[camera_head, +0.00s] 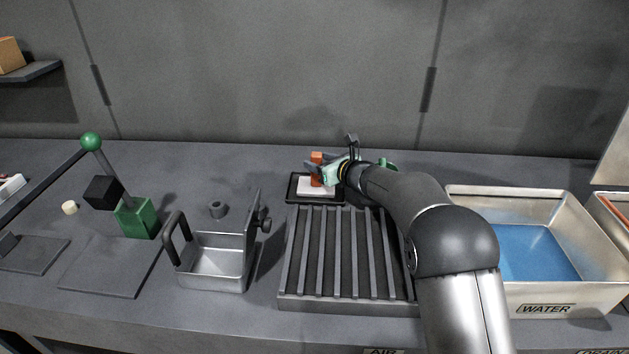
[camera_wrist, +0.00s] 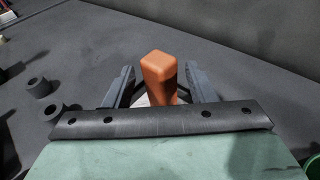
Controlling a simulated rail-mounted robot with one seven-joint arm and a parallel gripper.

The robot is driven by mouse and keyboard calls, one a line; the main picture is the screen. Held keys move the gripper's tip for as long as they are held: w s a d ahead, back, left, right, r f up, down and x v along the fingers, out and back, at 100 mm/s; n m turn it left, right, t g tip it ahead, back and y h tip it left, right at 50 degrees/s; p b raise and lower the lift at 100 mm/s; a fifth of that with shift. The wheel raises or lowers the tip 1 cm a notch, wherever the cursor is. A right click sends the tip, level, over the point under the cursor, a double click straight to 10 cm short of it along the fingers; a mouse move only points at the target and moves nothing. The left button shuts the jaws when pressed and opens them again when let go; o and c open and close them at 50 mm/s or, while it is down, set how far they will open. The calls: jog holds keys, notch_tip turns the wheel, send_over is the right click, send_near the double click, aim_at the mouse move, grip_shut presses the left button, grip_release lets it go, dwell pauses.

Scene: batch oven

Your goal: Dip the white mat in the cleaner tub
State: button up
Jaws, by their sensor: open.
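The white mat (camera_head: 316,191) lies flat in a shallow black tray (camera_head: 292,190) behind the slatted rack. An orange upright block (camera_head: 317,160) stands over the mat, like a handle; its base is partly hidden. My gripper (camera_head: 322,172) is open at the block. In the wrist view the block (camera_wrist: 159,78) stands between the two spread fingers (camera_wrist: 158,88), with a sliver of white mat (camera_wrist: 143,101) beside it. I see no tub labelled cleaner; a metal tub with blue inside is labelled WATER (camera_head: 545,309).
A slatted rack (camera_head: 345,303) lies in front of the black tray. A metal box with a handle (camera_head: 212,268) and a green-knobbed lever stand (camera_head: 136,217) are to the left. Another metal tub (camera_head: 612,207) is cut off at the right edge. My arm hides part of the bench.

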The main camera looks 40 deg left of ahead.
jog(key=c, duration=1)
jog(key=shift+r, duration=0.2)
jog(key=shift+r+p, duration=1.1)
jog(key=shift+r, duration=0.75)
